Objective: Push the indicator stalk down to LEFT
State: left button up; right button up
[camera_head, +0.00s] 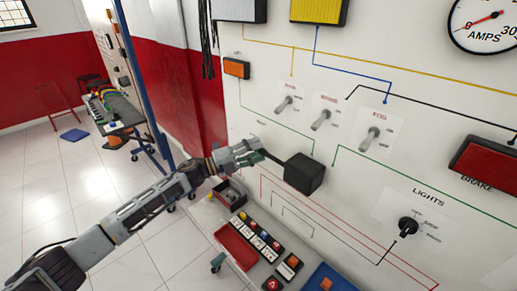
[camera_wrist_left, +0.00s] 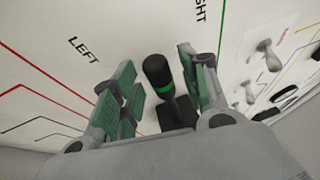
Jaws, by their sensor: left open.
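The indicator stalk sticks out of a black box (camera_head: 304,174) on the white panel, and its outer end is hidden behind my left gripper in the head view. In the left wrist view the stalk (camera_wrist_left: 158,74) is a black rod with a green band and a rounded tip. My left gripper (camera_head: 252,154) is at the stalk's outer end. In the wrist view the left gripper (camera_wrist_left: 158,92) is open, with green pads on either side of the stalk. The stalk appears nearer the right-hand pad; contact cannot be told. The label LEFT (camera_wrist_left: 83,50) lies beyond the left-hand finger. My right gripper is out of view.
Toggle switches (camera_head: 322,119) sit above the stalk box, and a LIGHTS knob (camera_head: 408,227) is at lower right. Below are a red tray (camera_head: 236,247) and several coloured parts. An orange lamp (camera_head: 236,68) is above the gripper. Open floor lies left.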

pick_arm(q)
jog(key=shift+w+d, duration=0.25)
jog(key=shift+d, duration=0.45)
grip_shut()
